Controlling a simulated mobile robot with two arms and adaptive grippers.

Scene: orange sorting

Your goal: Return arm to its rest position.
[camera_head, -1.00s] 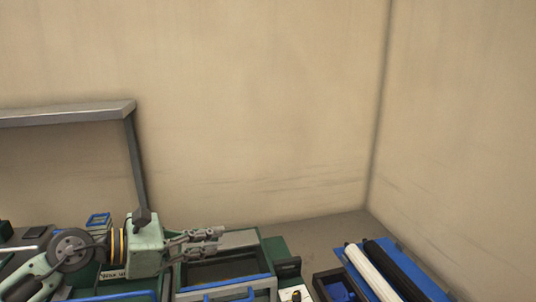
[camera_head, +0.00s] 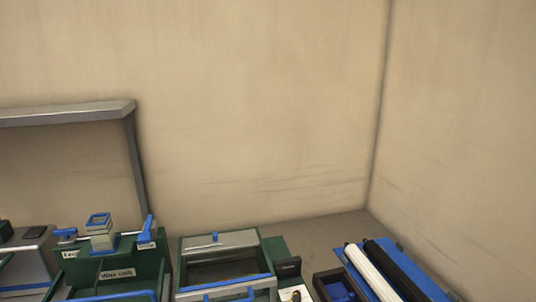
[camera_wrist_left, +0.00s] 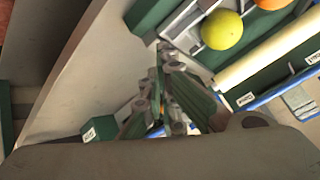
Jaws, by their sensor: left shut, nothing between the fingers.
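My left gripper (camera_wrist_left: 172,85) shows in the left wrist view, near the middle of the picture. Its fingers are shut, with nothing between them. It is out of the head view, and so is the rest of the left arm. My right gripper is in neither view. A yellow-green fruit (camera_wrist_left: 222,29) lies in a tray beyond the fingers in the wrist view, apart from them. Part of an orange fruit (camera_wrist_left: 270,3) shows at the top edge.
In the head view, the green wax unit (camera_head: 117,273) stands at the lower left beside an open-topped green box (camera_head: 191,250). White and black rollers (camera_head: 368,272) lie at the lower right. A grey shelf frame (camera_head: 70,114) stands at the left. A pale roller (camera_wrist_left: 265,55) crosses the wrist view.

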